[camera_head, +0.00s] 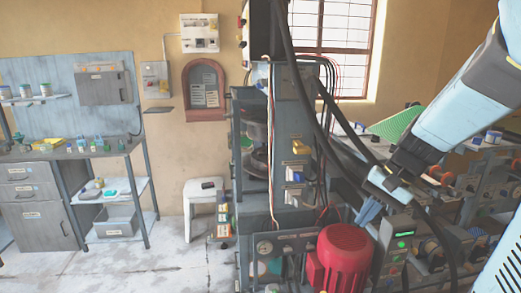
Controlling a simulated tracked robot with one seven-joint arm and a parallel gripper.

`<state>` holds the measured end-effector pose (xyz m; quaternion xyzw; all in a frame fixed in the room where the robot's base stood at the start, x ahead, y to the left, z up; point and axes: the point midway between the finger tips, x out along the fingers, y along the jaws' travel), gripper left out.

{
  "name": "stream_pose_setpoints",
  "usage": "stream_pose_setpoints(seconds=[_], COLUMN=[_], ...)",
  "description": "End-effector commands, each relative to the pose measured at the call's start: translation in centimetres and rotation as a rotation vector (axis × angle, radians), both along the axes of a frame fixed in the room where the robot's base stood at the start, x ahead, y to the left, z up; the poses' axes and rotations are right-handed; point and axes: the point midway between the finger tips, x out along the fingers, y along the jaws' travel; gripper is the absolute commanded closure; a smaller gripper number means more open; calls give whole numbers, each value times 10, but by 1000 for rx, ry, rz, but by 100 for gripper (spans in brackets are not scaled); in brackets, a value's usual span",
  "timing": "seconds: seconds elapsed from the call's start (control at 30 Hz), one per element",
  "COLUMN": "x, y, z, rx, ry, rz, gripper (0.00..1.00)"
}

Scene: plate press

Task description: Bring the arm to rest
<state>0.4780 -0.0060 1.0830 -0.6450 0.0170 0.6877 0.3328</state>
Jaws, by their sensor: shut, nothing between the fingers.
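My arm comes in from the upper right, light blue and black. My gripper (367,212) is at its lower end, pointing down and left, with its pale blue fingers shut and empty. It hangs in front of the press machine, above and right of a red motor (345,255) and close to a grey control box with green lights (402,244). I cannot tell whether the fingers touch anything behind them.
The press frame (290,150) with cables and hoses fills the middle. A black hose (330,100) runs near my arm. A workbench (75,155) with a drawer cabinet stands left, and a white stool (203,200) beyond. The floor at left front is clear.

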Motion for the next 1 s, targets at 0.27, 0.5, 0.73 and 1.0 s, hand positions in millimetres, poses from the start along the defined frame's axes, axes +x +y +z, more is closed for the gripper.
stream_pose_setpoints(seconds=[0.27, 0.5, 0.73, 1.0], x=[-35, -62, -81, -86], y=[9, 10, 8, 6], z=[35, 64, 85, 92], rx=[-229, -408, -532, -571], ry=[-178, -350, -489, -533], rz=[167, 287, 362, 383], gripper=[100, 100, 100, 100])
